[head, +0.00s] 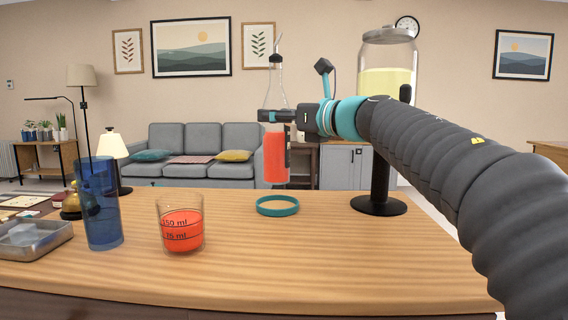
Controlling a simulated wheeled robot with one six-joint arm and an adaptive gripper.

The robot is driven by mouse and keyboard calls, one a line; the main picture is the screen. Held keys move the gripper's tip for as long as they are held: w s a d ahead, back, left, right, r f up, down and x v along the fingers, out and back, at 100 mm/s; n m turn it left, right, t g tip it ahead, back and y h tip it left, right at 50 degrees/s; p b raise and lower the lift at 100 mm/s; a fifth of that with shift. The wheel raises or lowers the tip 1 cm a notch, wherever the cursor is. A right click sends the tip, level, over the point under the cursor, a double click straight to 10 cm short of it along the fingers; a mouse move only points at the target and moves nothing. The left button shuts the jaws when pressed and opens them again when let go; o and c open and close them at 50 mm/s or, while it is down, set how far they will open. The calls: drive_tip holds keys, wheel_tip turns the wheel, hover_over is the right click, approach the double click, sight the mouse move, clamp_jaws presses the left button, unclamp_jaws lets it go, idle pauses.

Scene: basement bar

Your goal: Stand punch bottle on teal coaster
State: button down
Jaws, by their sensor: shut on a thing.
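The punch bottle (276,160) is clear with a thin pourer on top and red liquid in its lower part. My gripper (275,117) is shut on the bottle around its middle and holds it upright, off the bar top. The teal coaster (278,211) is a round piece with a raised teal rim, lying flat on the wooden bar top. In the picture the bottle's base is just above the coaster's far rim, with a small gap. I cannot tell from this view whether it is directly over the coaster or farther back.
A measuring glass (180,227) with red liquid and a tall blue glass (98,203) stand to the left. A metal tray (37,242) is at the far left. A drink dispenser (388,75) on a black stand is behind my arm. The front middle of the bar top (330,260) is clear.

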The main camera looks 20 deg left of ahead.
sight(287, 142)
drive_tip(key=shift+d+f+b, duration=0.1)
drive_tip(key=shift+f+b, duration=0.75)
drive_tip(key=shift+f, duration=2)
drive_tip(key=shift+c, duration=1.3)
unclamp_jaws()
drive_tip(key=shift+f, duration=0.1)
drive_tip(key=shift+r, duration=0.2)
drive_tip(key=v, duration=1.2)
drive_tip(key=shift+b, duration=0.35)
